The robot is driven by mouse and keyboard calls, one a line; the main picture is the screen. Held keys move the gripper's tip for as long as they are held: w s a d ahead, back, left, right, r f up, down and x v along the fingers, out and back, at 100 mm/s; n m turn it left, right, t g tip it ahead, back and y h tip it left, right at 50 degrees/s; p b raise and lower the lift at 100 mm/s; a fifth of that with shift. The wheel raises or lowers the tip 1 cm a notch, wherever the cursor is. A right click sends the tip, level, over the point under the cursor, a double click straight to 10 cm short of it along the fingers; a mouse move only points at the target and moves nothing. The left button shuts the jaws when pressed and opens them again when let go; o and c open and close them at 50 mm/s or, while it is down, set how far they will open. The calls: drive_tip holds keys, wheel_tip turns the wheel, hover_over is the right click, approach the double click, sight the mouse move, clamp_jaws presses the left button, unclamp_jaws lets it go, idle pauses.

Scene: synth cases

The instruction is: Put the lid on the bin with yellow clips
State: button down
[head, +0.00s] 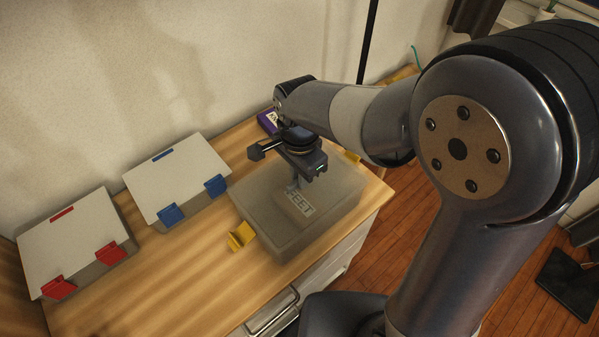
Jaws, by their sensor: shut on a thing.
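The bin with yellow clips (335,208) is smoky grey and stands near the table's right end. One yellow clip (241,236) sticks outward at its left side. Another yellow part (351,157) shows at the back right. My gripper (296,185) points down over the middle of the bin. I cannot tell whether this piece lies inside the bin or is part of a translucent lid. No separate lid for this bin stands out. My wrist hides its back edge.
To the left stand a bin with blue clips (180,183) and a bin with red clips (72,240), both under white lids. A purple box (268,121) is behind my wrist. Bare table (185,285) lies in front. The table ends right of the yellow-clipped bin.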

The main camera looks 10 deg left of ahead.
drive_tip(key=c, duration=1.4)
unclamp_jaws()
drive_tip(key=shift+o, duration=0.2)
wheel_tip(320, 180, up, 11)
drive_tip(key=shift+f, duration=0.15)
wheel_tip(320, 180, down, 10)
drive_tip(key=shift+f, duration=0.25)
drive_tip(key=shift+r+p, duration=0.4)
drive_tip(key=shift+p, duration=0.05)
